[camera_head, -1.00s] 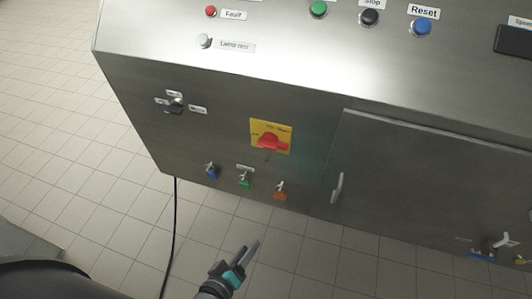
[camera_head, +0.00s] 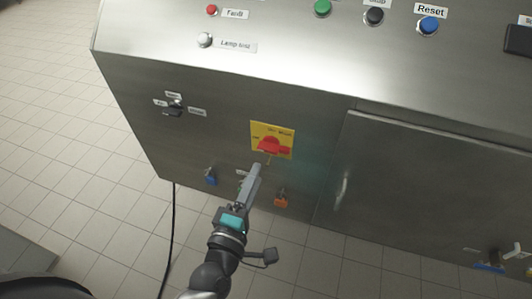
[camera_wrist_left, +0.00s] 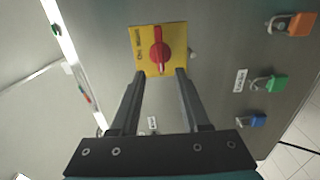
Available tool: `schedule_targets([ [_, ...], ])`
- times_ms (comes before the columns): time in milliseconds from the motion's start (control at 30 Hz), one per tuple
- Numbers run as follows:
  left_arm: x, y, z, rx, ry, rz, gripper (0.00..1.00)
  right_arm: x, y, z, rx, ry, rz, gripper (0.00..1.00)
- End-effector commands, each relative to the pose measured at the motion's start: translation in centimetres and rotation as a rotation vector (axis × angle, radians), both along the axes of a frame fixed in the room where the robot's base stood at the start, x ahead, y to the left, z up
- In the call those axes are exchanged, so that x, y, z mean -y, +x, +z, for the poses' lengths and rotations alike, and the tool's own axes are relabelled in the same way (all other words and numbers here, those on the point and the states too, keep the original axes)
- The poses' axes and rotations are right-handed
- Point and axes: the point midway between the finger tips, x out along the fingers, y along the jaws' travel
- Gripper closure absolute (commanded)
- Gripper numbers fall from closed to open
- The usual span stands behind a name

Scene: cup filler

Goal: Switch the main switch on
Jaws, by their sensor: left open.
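The main switch is a red rotary knob (camera_head: 269,146) on a yellow plate (camera_head: 286,131) on the front of the steel cabinet. In the left wrist view the red knob (camera_wrist_left: 159,48) shows between and beyond my finger tips, with its long axis along the finger direction. My left gripper (camera_head: 254,172) is just below the plate in the head view, pointing up at it. It is open and empty, and its two fingers (camera_wrist_left: 161,75) lie apart on either side of the knob's line. I cannot tell how far the tips are from the panel. My right gripper is not in view.
Blue (camera_head: 211,178) and orange (camera_head: 281,201) padlocks hang below the switch; a green padlock (camera_wrist_left: 275,82) shows in the wrist view. A black selector (camera_head: 174,108) is at left, a door handle (camera_head: 342,188) at right. The sloped top carries push buttons.

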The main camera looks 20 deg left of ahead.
Motion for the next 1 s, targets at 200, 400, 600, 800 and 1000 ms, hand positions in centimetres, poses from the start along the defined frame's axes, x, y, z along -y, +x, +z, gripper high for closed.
schedule_targets([
  [200, 0.1, 4.1, 0.0, 0.003, 0.000, 0.002, 0.54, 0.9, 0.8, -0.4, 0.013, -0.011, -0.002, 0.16],
  [400, 0.2, 6.7, -0.1, 0.001, 0.002, 0.001, 0.54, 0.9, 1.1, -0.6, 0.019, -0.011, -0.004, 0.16],
  [600, 0.2, 8.0, 0.0, -0.001, 0.002, 0.001, 0.54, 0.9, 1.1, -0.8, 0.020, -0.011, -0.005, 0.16],
  [800, 0.3, 8.1, -0.1, -0.002, 0.002, 0.000, 0.54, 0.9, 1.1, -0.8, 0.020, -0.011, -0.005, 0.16],
  [1000, 0.3, 8.1, 0.0, -0.002, 0.002, 0.000, 0.64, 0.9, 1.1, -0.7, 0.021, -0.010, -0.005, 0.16],
])
